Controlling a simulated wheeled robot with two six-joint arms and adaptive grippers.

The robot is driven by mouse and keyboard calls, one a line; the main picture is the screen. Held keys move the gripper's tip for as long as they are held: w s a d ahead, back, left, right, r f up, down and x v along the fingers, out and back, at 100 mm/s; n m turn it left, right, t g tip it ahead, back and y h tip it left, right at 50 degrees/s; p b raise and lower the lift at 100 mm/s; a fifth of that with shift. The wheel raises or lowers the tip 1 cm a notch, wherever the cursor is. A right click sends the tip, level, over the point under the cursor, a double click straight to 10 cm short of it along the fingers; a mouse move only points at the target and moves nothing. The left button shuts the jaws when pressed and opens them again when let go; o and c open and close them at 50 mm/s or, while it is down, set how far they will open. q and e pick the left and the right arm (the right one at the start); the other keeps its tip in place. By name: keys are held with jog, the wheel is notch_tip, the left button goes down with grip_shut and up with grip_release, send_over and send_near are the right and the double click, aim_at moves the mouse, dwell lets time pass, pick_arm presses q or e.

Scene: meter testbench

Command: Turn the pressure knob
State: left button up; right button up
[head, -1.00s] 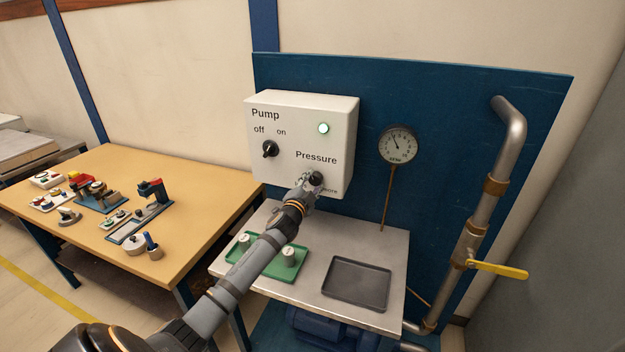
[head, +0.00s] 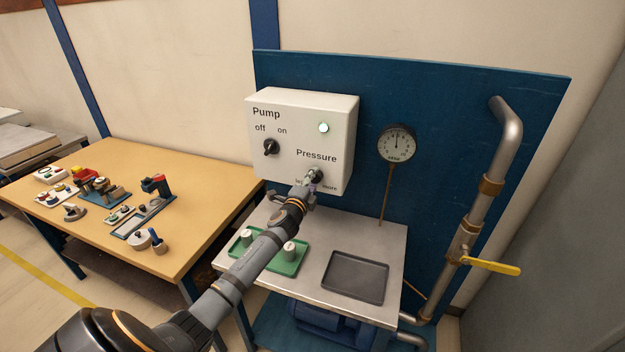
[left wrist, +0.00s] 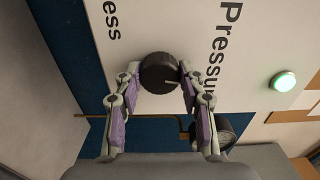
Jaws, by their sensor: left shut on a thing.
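The black pressure knob (head: 316,175) is on the white pump box (head: 285,165), under the word "Pressure". My left gripper (head: 311,181) is at the knob from the lower left. In the left wrist view its two fingers (left wrist: 160,80) are closed on opposite sides of the knob. The round gauge (head: 397,144) on the blue panel has its needle about straight up. My right gripper is not in view.
The pump switch (head: 271,147) points toward "on", and a green lamp (head: 323,128) is lit. A green tray (head: 268,262) with two pale-topped pieces and an empty dark tray (head: 356,277) are on the metal bench below. A yellow-handled valve (head: 495,267) is at right.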

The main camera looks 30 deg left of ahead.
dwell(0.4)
pick_arm(q)
jog(key=o, duration=1.1)
jog(key=shift+o, duration=0.2)
jog(key=v, duration=1.2)
jog(key=shift+d, duration=0.1)
